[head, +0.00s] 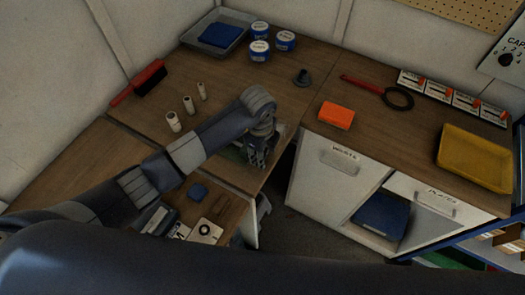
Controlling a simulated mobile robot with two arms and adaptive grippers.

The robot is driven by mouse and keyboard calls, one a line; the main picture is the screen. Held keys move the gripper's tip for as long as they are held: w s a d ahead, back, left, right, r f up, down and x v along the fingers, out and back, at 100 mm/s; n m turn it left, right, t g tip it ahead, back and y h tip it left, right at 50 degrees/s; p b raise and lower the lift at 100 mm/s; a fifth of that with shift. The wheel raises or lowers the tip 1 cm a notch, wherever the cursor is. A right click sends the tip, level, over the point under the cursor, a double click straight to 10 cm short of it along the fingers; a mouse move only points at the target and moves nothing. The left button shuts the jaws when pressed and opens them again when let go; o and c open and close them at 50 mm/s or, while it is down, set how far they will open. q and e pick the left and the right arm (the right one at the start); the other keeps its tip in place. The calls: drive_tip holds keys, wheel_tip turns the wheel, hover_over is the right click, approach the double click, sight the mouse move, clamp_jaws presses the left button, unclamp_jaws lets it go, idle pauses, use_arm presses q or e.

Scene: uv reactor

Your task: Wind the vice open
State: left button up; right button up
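My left arm reaches in from the left across the wooden bench (150,90). My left gripper (257,163) points down by the bench's front edge, near the inner corner. Its fingers are small and dark, and I cannot tell whether they are apart or closed on something. I cannot clearly make out the vice or its handle. A grey-green patch (230,153) shows beside the gripper, partly behind my forearm, and I cannot tell what it belongs to. My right gripper is not in view.
An orange block (337,116) and yellow tray (474,158) lie on the right bench. Floor shows between the benches.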

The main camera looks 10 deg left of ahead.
use_arm(q)
drive_tip(key=shift+s+f, duration=0.1)
drive_tip(key=shift+f, duration=0.05)
drive_tip(key=shift+s+a+t+b, duration=0.1)
drive_tip(key=shift+t+b, duration=0.45)
drive_tip(key=shift+t, duration=0.05)
drive_tip(key=t+b, duration=0.1)
drive_tip(key=h+b, duration=0.1)
drive_tip(key=shift+s+f+t+b, duration=0.1)
drive_tip(key=shift+f+t+b, duration=0.15)
drive_tip(key=shift+t+b, duration=0.15)
drive_tip(key=shift+r+t+h+b, duration=0.2)
drive_tip(key=shift+t+h+b, duration=0.1)
drive_tip(key=shift+t+b, duration=0.1)
drive_tip(key=shift+r, duration=0.1)
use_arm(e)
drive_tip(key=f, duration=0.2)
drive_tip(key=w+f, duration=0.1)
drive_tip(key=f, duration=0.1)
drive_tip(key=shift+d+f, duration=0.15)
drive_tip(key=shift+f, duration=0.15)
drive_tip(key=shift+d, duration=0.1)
use_arm(q)
drive_tip(key=o, duration=1.1)
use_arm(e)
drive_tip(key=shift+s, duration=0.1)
use_arm(q)
drive_tip(key=shift+r, duration=0.15)
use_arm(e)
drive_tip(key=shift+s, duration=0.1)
